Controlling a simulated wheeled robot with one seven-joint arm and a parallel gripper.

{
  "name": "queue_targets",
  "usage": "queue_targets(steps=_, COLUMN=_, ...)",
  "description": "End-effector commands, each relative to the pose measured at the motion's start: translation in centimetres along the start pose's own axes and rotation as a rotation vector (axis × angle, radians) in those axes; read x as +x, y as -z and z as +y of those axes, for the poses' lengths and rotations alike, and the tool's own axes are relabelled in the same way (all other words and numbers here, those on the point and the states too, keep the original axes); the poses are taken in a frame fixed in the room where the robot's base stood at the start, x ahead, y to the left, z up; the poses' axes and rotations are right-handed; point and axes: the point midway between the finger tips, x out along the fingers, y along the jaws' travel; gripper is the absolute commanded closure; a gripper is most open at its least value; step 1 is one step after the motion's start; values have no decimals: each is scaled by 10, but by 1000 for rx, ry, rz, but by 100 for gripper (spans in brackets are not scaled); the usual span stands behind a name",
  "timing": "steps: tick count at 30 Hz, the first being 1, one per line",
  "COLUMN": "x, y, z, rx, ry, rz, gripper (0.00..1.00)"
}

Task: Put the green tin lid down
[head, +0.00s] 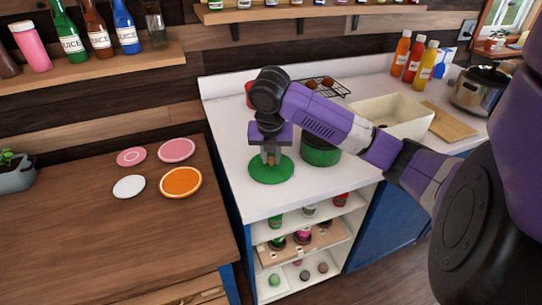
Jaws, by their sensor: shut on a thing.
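The green tin lid (271,172) is a flat dark-green disc in the head view, over the left front part of the white counter (222,138). My gripper (270,159) points down at the middle of the lid and is shut on it, at what looks like a small knob. The fingers partly hide the knob. I cannot tell whether the lid touches the counter or hangs just above it. A green pot (321,152) stands just right of the lid, partly hidden behind my arm.
A cream bin (408,112), a wire rack (333,88) and a cutting board (449,123) lie farther back. A steel cooker (478,92) stands at right. Open shelves (335,250) sit below the counter. The wooden table (90,235) at left holds several discs, with free room in front.

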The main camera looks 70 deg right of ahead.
Motion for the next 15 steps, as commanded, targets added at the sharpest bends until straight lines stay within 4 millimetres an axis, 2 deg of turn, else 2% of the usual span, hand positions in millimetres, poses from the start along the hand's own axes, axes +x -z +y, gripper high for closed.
queue_targets(steps=7, x=4, y=1, z=0, rx=0, ry=0, rz=0, gripper=100)
queue_targets(steps=8, x=3, y=1, z=0, rx=-1, ry=0, rz=0, gripper=72)
queue_targets(steps=10, x=3, y=1, z=0, rx=-1, ry=0, rz=1, gripper=58)
queue_targets(steps=15, x=3, y=1, z=0, rx=-1, ry=0, rz=1, gripper=56)
